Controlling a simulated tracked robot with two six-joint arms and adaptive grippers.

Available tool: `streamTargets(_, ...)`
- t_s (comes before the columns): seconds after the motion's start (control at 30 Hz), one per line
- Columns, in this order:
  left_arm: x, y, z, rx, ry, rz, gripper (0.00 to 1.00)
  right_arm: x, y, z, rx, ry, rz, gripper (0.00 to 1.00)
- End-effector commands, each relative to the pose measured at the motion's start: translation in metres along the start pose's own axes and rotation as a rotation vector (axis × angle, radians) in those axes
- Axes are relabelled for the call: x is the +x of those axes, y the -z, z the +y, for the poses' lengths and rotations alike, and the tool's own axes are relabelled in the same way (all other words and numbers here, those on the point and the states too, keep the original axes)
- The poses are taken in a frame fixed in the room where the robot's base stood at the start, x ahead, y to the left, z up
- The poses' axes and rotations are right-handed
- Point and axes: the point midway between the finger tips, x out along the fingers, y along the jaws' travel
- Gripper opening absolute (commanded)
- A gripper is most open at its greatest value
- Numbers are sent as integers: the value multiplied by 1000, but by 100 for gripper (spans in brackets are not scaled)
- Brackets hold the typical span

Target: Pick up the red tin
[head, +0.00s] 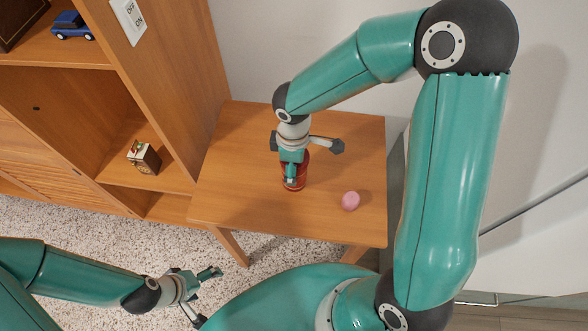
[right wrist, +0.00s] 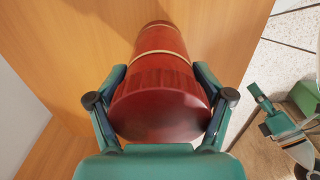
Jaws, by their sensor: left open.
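The red tin (head: 294,178) stands upright on the small wooden table, its top partly hidden by my right gripper (head: 291,172). In the right wrist view the tin (right wrist: 160,98) is dark red with a pale band, and its near end fills the space between the fingers of my right gripper (right wrist: 160,85). Both fingers lie against its sides with no gap that I can see. The tin appears to rest on the table. My left gripper (head: 206,293) is open and empty, low over the speckled floor, away from the table.
A pink ball-like object (head: 350,201) lies on the table (head: 235,190), right of the tin. A wooden shelf unit (head: 180,75) stands at the left, with a blue toy car (head: 72,26) and a small box (head: 144,157). A white wall is behind.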

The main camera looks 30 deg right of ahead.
Motion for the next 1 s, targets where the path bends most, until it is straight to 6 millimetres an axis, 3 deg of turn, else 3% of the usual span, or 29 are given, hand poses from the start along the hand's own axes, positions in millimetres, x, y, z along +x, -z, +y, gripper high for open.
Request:
streamTargets(0.67,0,0,0,0,0,0,86,-4,0,0,0,0,0,34)
streamTargets(0.87,-3,0,1,0,0,0,86,-23,1,1,-2,-3,2,33)
streamTargets(1.0,-5,0,2,0,0,0,86,-47,2,1,0,-5,4,33)
